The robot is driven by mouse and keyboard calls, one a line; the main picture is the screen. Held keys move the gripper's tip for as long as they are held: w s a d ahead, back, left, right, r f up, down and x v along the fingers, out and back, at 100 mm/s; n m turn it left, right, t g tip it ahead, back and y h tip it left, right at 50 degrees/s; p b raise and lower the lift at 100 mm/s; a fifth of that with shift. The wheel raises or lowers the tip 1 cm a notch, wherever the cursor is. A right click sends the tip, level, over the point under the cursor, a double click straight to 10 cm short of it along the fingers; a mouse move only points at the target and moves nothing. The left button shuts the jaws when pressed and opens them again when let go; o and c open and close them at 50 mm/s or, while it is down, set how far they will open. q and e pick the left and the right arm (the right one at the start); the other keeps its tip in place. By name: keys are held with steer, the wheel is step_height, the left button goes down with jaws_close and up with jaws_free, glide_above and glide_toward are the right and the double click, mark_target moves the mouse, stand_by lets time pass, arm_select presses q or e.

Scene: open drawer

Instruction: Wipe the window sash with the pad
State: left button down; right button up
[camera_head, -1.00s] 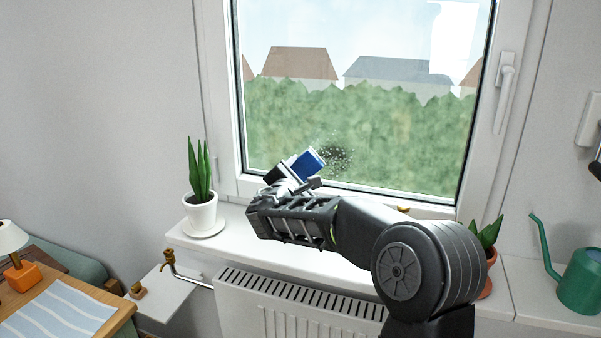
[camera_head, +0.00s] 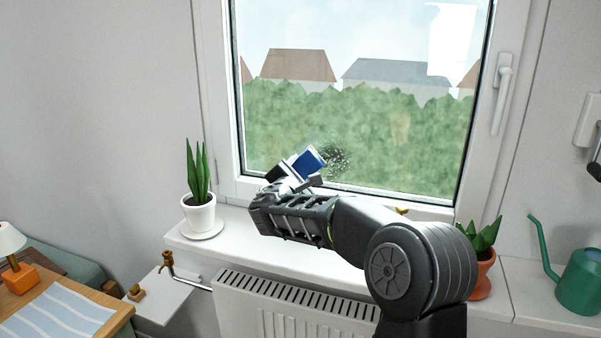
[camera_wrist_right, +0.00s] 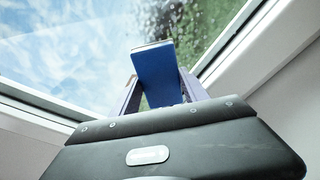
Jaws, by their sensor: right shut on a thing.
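The window sash is a white frame (camera_head: 505,110) around a glass pane (camera_head: 400,130). A dark speckled dirt patch (camera_head: 335,160) shows on the lower part of the pane, just right of the pad. My right gripper (camera_head: 298,176) is shut on the blue pad (camera_head: 309,161), which is tilted and close to the glass; I cannot tell whether it touches. In the right wrist view the pad (camera_wrist_right: 158,76) stands between the fingers, with dark specks (camera_wrist_right: 150,22) behind it. My left gripper is not in view.
A potted plant (camera_head: 199,212) stands on the sill's left end (camera_head: 185,238). Another plant in a terracotta pot (camera_head: 484,275) is partly behind my arm. A green watering can (camera_head: 580,282) is at the right. A radiator (camera_head: 290,308) is below the sill.

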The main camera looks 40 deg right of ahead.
mark_target(316, 171)
steer(key=shift+s+d+f+b, duration=0.15)
steer(key=shift+s+d+b, duration=0.35)
steer(key=shift+s+b, duration=0.25)
steer(key=shift+s+d+b, duration=0.35)
steer(key=shift+s+b, duration=0.15)
steer(key=shift+b, duration=0.05)
steer(key=shift+s+d, duration=0.1)
steer(key=shift+s, duration=0.1)
steer(key=shift+s+d, duration=0.1)
steer(key=shift+s+d+b, duration=0.65)
steer(key=shift+s+b, duration=0.1)
steer(key=shift+b, duration=0.2)
steer(key=shift+s+d, duration=0.35)
steer(key=shift+s, duration=0.15)
steer(key=shift+r, duration=0.2)
steer(key=shift+b, duration=0.3)
